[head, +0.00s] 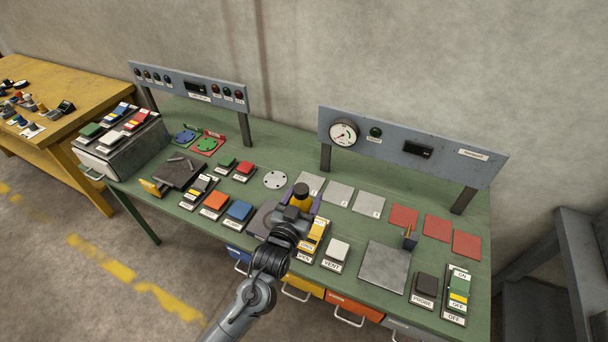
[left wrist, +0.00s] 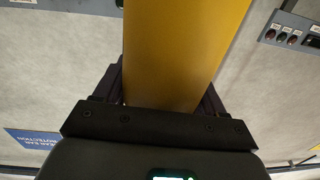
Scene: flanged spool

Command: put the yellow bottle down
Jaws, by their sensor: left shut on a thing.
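The yellow bottle (head: 301,203) with a dark cap is at the middle of the green bench in the head view. My left gripper (head: 303,200) is shut on it, with dark fingers at either side. In the left wrist view the bottle (left wrist: 185,50) is a plain yellow body between the fingers of my left gripper (left wrist: 165,85). The bottle's base is hidden behind my arm and gripper, so I cannot tell whether it touches the bench. My right gripper is not in view.
Light grey squares (head: 340,194) and red squares (head: 437,228) lie right of the bottle. A round pale disc (head: 275,180) lies behind left. Button boxes, including the white-topped one (head: 337,250), line the front. A bare grey plate (head: 372,278) lies right; a gauge panel (head: 390,140) stands behind.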

